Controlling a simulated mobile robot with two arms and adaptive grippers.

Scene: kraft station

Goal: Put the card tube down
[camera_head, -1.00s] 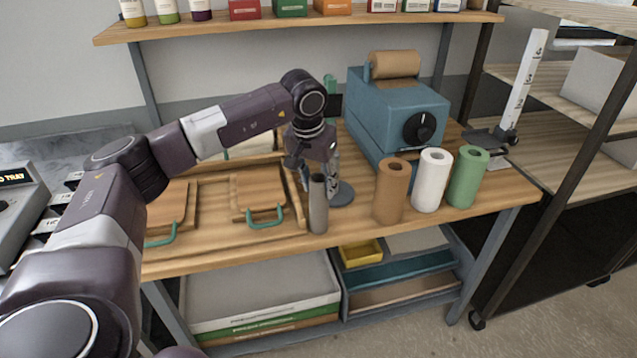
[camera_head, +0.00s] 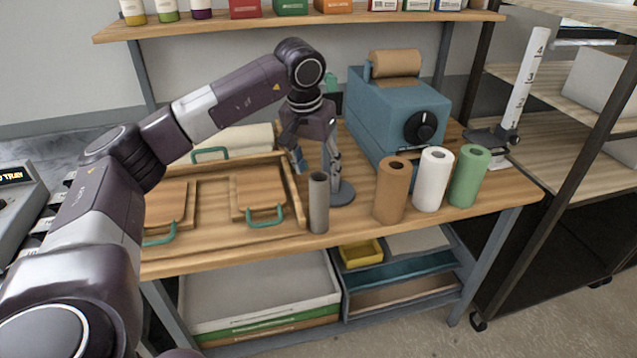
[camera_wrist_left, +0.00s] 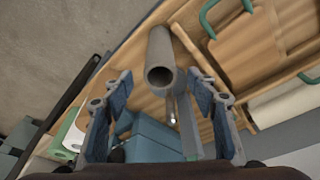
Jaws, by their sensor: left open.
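The card tube (camera_head: 319,205) is grey and hollow. It stands upright on the wooden table near its front edge, right of the framed wooden boards. In the left wrist view the tube (camera_wrist_left: 160,50) shows its open end, beyond the fingers. My left gripper (camera_head: 317,168) is open and empty, just above and behind the tube. In the wrist view its two fingers (camera_wrist_left: 160,88) are spread wide, with the tube's end between their lines and apart from both. My right gripper is not in view.
Brown (camera_head: 391,192), white (camera_head: 432,180) and green (camera_head: 467,177) rolls stand upright to the right. A blue machine (camera_head: 398,115) stands behind them. A round grey base (camera_head: 342,194) is close behind the tube. Wooden boards with green handles (camera_head: 258,193) lie left in a frame.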

